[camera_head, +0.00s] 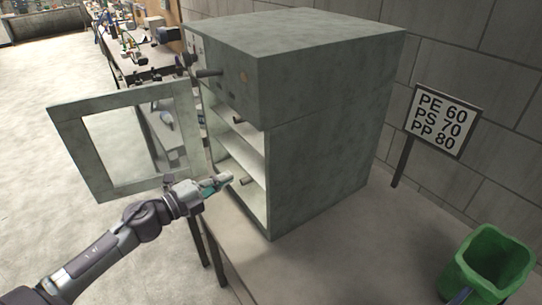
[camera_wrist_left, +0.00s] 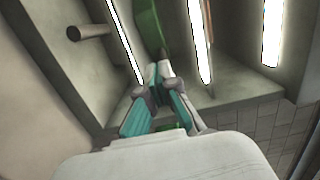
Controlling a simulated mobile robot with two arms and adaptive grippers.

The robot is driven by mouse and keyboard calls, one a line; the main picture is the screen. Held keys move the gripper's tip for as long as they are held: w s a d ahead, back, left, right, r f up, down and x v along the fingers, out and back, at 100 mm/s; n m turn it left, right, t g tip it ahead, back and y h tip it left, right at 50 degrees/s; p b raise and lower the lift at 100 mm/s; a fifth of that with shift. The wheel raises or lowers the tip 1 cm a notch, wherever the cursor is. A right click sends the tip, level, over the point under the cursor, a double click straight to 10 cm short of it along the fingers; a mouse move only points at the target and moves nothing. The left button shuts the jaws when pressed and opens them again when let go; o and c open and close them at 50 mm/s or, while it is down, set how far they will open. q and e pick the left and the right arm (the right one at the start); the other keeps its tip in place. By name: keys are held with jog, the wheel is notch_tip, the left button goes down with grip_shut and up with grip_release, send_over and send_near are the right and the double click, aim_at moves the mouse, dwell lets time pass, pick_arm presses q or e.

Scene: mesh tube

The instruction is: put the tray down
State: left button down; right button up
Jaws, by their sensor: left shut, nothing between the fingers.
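My left gripper (camera_head: 227,178) is at the front opening of the grey oven-like cabinet (camera_head: 325,165). In the left wrist view its teal-padded fingers (camera_wrist_left: 161,72) are shut with nothing held. A green piece (camera_wrist_left: 150,25) shows just beyond the fingertips; it may be part of the tray, but I cannot tell. No tray shows clearly in the head view. My right gripper is not in view.
The cabinet door (camera_head: 75,155) stands open to the left, close to my left arm. The grey table (camera_head: 330,265) is clear in front of the cabinet. A green bin (camera_head: 490,262) is at right, below a sign (camera_head: 440,118) reading PE 60, PS 70, PP 80.

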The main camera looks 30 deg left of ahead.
aim_at(253, 163)
pick_arm(q)
jog(key=p+x, duration=0.1)
jog(key=x, duration=0.2)
jog(key=p+x, duration=0.1)
jog(key=x, duration=0.2)
jog(key=a+x, duration=0.1)
jog(key=x, duration=0.2)
jog(key=shift+w+d+r+p, duration=0.15)
jog(key=shift+w+p, duration=0.25)
jog(key=shift+w+a, duration=0.25)
jog(key=shift+w, duration=0.35)
jog(key=shift+w+a, duration=0.25)
jog(key=shift+w, duration=0.35)
jog(key=shift+w+a+f, duration=0.3)
jog(key=shift+w, duration=0.35)
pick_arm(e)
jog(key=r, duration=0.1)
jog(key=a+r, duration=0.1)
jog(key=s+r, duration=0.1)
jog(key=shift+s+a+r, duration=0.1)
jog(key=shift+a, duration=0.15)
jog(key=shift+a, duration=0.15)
